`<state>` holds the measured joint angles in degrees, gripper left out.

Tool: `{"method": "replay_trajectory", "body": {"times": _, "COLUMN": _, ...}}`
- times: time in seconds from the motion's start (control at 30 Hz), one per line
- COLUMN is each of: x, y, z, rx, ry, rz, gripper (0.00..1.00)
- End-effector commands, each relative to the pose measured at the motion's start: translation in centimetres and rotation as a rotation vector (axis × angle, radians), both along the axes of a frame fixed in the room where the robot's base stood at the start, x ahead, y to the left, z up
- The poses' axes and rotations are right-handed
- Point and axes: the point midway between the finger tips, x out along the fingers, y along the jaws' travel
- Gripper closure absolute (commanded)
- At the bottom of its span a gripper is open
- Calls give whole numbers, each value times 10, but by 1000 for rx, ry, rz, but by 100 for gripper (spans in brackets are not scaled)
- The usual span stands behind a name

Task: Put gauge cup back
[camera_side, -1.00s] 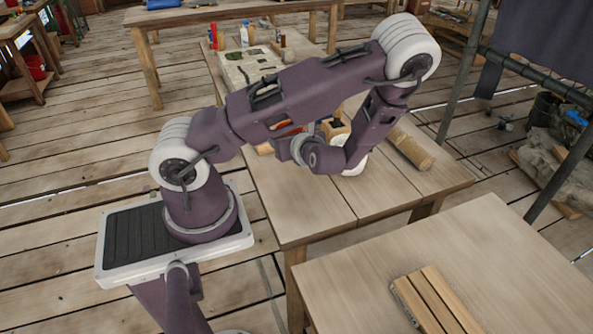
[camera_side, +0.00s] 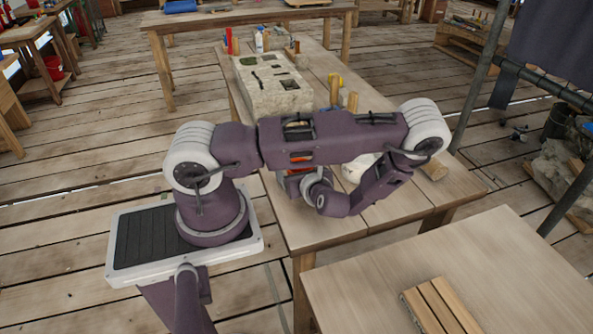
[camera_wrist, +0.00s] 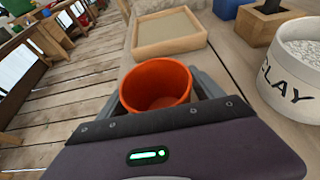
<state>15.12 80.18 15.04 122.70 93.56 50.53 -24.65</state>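The gauge cup, an orange round cup (camera_wrist: 157,84), is upright or nearly so and looks empty in the wrist view. My gripper (camera_wrist: 160,92) has one grey finger on each side of it, and both fingers appear to touch its wall. The cup's underside is hidden by the gripper body, so I cannot tell how far it is above the surface. In the side view my arm hides most of the gripper and cup. A shallow square wooden tray (camera_wrist: 137,47) with a flat sandy filling lies just beyond the cup.
A white tub marked CLAY (camera_wrist: 292,88) stands right of the cup; it also shows behind my arm (camera_side: 357,168). A wooden block with a dark post (camera_wrist: 262,24) is behind it. A stone block (camera_side: 275,98) lies farther back. The table's front is clear.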

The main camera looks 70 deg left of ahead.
Motion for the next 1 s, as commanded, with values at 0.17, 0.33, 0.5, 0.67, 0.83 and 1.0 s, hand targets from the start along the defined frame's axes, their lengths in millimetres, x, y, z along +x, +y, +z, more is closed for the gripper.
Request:
{"method": "replay_trajectory", "body": {"times": 0.17, "x": 0, "y": 0, "z": 0, "rx": 0, "ry": 0, "rz": 0, "gripper": 20}}
{"method": "replay_trajectory", "body": {"times": 0.33, "x": 0, "y": 0, "z": 4, "rx": 0, "ry": 0, "rz": 0, "gripper": 20}}
{"method": "replay_trajectory", "body": {"times": 0.5, "x": 2, "y": -34, "z": 17, "rx": -3, "ry": -3, "rz": -5, "gripper": 20}}
{"method": "replay_trajectory", "body": {"times": 0.67, "x": 2, "y": -74, "z": 34, "rx": -3, "ry": -4, "rz": -5, "gripper": 20}}
{"method": "replay_trajectory", "body": {"times": 0.83, "x": 1, "y": -103, "z": 46, "rx": 0, "ry": -2, "rz": -2, "gripper": 20}}
{"method": "replay_trajectory", "body": {"times": 1.0, "x": -1, "y": -116, "z": 64, "rx": -36, "ry": -62, "rz": 65, "gripper": 20}}
